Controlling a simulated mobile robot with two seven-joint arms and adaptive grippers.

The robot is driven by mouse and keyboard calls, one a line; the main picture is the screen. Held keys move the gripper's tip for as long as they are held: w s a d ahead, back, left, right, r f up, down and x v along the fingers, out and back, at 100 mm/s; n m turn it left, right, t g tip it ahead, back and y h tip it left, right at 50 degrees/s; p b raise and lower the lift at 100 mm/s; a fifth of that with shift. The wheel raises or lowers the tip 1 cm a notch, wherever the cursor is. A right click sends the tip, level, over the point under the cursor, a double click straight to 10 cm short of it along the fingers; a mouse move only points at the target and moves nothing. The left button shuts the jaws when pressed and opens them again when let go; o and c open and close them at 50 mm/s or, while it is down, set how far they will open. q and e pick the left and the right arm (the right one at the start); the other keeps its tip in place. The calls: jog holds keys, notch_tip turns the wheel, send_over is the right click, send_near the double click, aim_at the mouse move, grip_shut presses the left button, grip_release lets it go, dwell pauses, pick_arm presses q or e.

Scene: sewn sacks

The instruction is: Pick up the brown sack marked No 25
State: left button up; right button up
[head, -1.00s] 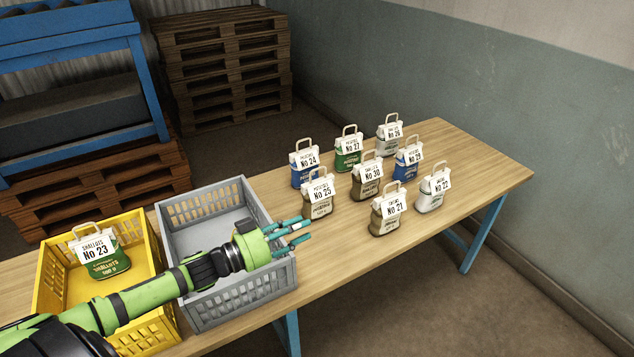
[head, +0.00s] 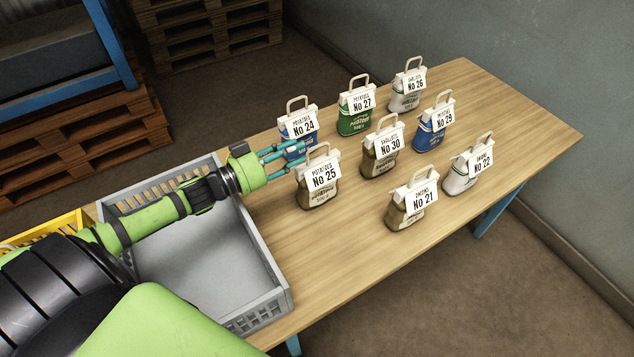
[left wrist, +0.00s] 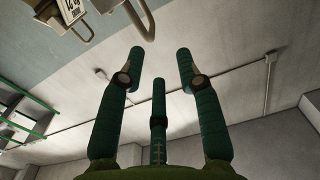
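The brown sack marked No 25 (head: 318,192) stands upright on the table, with a white tag and a pale loop handle on top. My left gripper (head: 290,156) is open and empty, with its teal fingers just left of the handle of No 25 and in front of the blue sack No 24 (head: 296,150). The left wrist view shows the three fingers (left wrist: 160,85) spread with nothing between them. A sack's tag and handle (left wrist: 138,20) show at its top left; the number is not clear. My right gripper is not in view.
Other sacks stand close by: No 30 (head: 380,165), No 27 (head: 355,120), No 21 (head: 405,212), No 29 (head: 431,138), No 26 (head: 403,100) and No 22 (head: 458,181). An empty grey crate (head: 262,318) is under my left arm. A yellow crate (head: 50,232) is at the left.

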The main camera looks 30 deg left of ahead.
aim_at(308, 151)
pick_arm(q)
jog(key=shift+w+d+f+b, duration=0.2)
jog(key=shift+w+f+b, duration=0.05)
jog(key=shift+f, duration=0.3)
jog(key=shift+w+d+f+b, duration=0.2)
jog(key=shift+w+f, duration=0.05)
jog(key=shift+f, duration=0.25)
jog(key=shift+w+d+r, duration=0.15)
jog(key=shift+w+d, duration=0.15)
jog(key=shift+w, duration=0.25)
jog(key=p+x, duration=0.2)
jog(key=x, duration=0.2)
jog(key=shift+w+d, duration=0.1)
jog(key=shift+w, duration=0.1)
